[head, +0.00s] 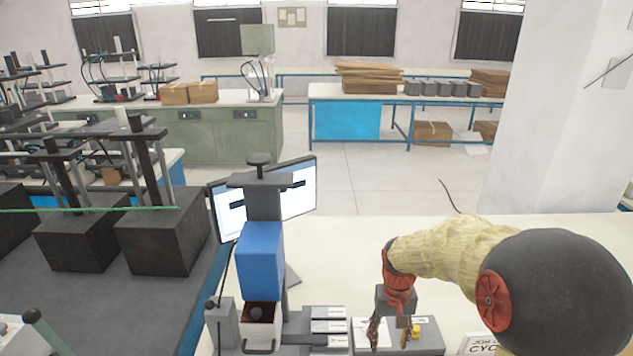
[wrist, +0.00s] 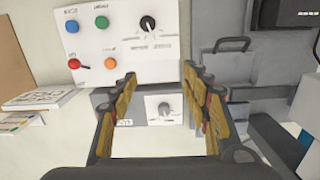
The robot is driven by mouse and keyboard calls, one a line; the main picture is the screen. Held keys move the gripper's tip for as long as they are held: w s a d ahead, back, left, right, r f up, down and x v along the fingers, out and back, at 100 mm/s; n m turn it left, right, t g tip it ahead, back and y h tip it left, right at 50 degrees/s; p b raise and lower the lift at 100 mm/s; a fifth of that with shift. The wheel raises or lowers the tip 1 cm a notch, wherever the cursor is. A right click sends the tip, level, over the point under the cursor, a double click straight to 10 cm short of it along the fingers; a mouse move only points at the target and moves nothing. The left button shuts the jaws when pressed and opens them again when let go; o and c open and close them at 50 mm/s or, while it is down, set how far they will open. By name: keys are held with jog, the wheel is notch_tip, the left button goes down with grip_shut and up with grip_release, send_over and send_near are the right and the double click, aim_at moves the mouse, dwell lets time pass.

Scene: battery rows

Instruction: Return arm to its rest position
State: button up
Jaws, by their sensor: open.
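My arm (head: 455,250), with a pale yellow sleeve and dark red wrist, reaches in from the right and bends down over the white bench in the head view. My gripper (head: 389,338) points down above a grey control box with a white panel (head: 370,335). In the wrist view my gripper (wrist: 159,76) has its two fingers wide apart with nothing between them. Beyond the fingertips is the panel (wrist: 115,25) with blue, green, red and orange controls and a black knob (wrist: 148,23). A second knob (wrist: 164,109) shows between the fingers. I cannot tell whether the fingers touch the panel.
A blue-bodied press (head: 261,262) stands left of my gripper, with two screens (head: 298,190) behind it. Labelled grey boxes (head: 328,326) lie between press and panel. Bare white bench (head: 345,245) lies behind the panel.

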jog(key=s+r+t+b, duration=0.3)
jog(key=s+r, duration=0.3)
jog(key=s, duration=0.5)
jog(key=s+r+t+b, duration=0.3)
jog(key=s+r+b, duration=0.1)
jog(key=s, duration=0.8)
jog(key=shift+s+d+r, duration=0.15)
jog(key=shift+d+r, duration=0.1)
jog(key=shift+r, duration=0.65)
